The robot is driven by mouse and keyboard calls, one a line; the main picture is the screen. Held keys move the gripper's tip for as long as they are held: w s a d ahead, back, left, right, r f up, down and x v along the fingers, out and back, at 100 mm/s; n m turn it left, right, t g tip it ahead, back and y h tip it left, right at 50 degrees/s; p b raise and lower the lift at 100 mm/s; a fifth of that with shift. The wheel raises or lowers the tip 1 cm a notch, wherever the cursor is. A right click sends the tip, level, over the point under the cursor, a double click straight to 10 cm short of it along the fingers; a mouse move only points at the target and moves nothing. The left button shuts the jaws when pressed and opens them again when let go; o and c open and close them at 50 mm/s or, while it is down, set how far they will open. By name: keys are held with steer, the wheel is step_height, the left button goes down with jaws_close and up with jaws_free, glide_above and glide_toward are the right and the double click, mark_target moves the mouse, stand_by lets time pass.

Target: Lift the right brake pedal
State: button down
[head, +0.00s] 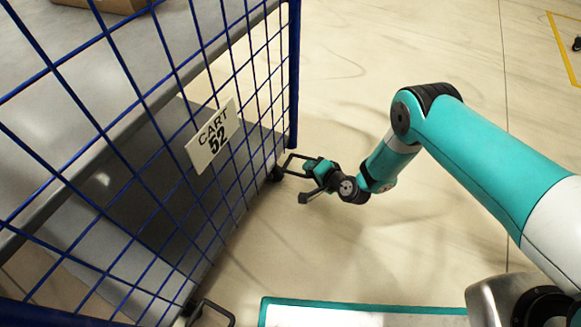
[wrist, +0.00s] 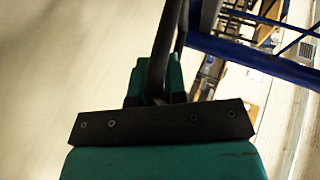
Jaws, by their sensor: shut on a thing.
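The right brake pedal (head: 297,156) is a thin dark loop beside the caster at the far lower corner of the blue mesh cart (head: 293,70). My gripper (head: 316,170), with teal and black parts, is low over the floor at the loop's outer end, and is shut on it. In the wrist view, a dark bar (wrist: 166,45) runs up from between the teal fingers (wrist: 152,88). The fingers hide part of the pedal, and its exact tilt is hard to tell.
A second dark pedal loop (head: 213,310) sticks out at the cart's near lower corner. A sign (head: 213,136) reading CART 52 hangs on the mesh. A teal-edged white panel (head: 360,314) lies at the bottom. The floor (head: 350,60) to the right of the cart is clear.

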steer(key=shift+w+r+t, duration=0.3)
steer(key=shift+w+r, duration=0.15)
steer(key=shift+r, duration=0.05)
steer(key=c, duration=1.2)
jaws_free()
steer(key=shift+o, duration=0.2)
steer(key=shift+s, duration=0.15)
steer(key=p+v, duration=1.1)
steer(key=v, duration=0.6)
steer(key=shift+r, duration=0.15)
steer(key=shift+d, duration=0.15)
